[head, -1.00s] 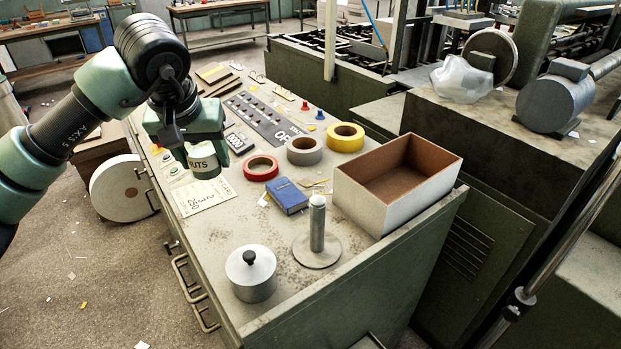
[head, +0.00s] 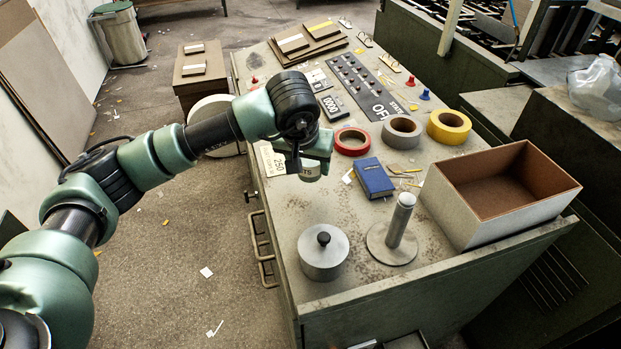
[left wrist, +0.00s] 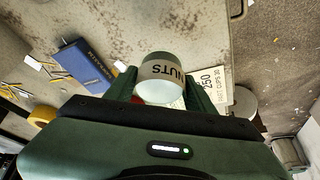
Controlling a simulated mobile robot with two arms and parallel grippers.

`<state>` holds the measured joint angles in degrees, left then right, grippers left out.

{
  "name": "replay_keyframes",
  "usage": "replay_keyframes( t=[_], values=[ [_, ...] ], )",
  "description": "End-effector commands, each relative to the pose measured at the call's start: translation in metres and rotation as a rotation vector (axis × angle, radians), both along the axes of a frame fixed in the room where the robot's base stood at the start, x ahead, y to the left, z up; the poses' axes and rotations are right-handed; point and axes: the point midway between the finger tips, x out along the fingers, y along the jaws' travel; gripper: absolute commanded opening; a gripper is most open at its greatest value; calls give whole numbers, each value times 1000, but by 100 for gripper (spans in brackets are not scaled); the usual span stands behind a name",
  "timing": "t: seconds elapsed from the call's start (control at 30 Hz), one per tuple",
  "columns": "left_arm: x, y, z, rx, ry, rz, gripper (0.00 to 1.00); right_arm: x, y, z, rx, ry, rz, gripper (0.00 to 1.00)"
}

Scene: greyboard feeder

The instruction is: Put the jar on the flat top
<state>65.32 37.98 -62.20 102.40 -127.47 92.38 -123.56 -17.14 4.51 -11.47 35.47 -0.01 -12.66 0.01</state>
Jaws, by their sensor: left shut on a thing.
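The jar is a small round container with a pale label reading "NUTS". In the left wrist view the jar (left wrist: 160,80) sits between the two fingers of my left gripper (left wrist: 168,92). In the head view my left gripper (head: 308,160) is shut on the jar (head: 309,172), which is partly hidden under it. They are over the left side of the green-grey cabinet's worn flat top (head: 290,210), beside a printed card (head: 268,160). I cannot tell the gap beneath the jar. My right gripper is not in view.
A lidded metal pot (head: 323,255), a post on a round base (head: 392,243), a blue book (head: 374,178) and an open box (head: 500,195) stand on the top. Red (head: 352,142), grey (head: 401,132) and yellow (head: 449,126) tape rolls lie behind. Bare surface shows left of the book.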

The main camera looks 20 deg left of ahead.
Motion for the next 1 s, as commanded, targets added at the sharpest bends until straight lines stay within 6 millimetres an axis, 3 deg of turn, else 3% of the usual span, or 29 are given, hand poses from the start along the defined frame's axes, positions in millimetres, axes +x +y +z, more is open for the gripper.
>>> replay_keyframes(
  t=[0.13,0.33,0.53,0.93,0.97,1.0],
  values=[
    [0,0,-20,-2,-1,-1,0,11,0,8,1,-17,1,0],
    [0,0,-34,-1,-1,0,0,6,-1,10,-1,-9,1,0],
    [0,-1,-61,-1,0,0,0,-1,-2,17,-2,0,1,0],
    [1,-1,-68,0,-4,-1,0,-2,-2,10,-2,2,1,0],
    [0,0,-68,0,-2,-1,62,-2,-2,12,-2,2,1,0],
    [0,0,-67,0,-2,-1,73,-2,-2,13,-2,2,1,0]
  ],
)
